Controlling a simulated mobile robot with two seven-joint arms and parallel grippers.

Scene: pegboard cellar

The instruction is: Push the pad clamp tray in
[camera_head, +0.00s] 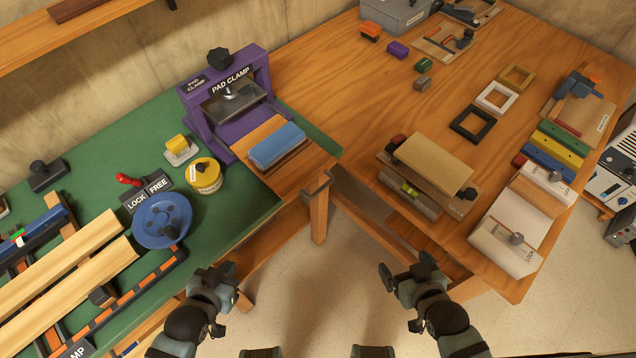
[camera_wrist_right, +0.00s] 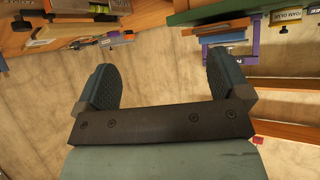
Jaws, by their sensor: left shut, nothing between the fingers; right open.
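The purple pad clamp (camera_head: 192,112) stands at the right end of the green bench, with a dark knob on top and a metal press plate under its bridge. Its wooden tray (camera_head: 300,178) is pulled out toward me, and a blue pad (camera_head: 276,146) lies on it. A dark handle (camera_head: 317,188) is on the tray's front end. My left gripper (camera_head: 228,278) is shut and empty, in front of the bench and apart from the tray. My right gripper (camera_head: 405,266) is open and empty, right of the handle; its spread fingers also show in the right wrist view (camera_wrist_right: 162,85).
A yellow tin (camera_head: 205,176), a blue handwheel (camera_head: 161,220) and a red lock lever (camera_head: 128,180) sit left of the clamp. The wooden table (camera_head: 340,70) to the right holds frames, blocks and jigs. Open floor lies between the grippers.

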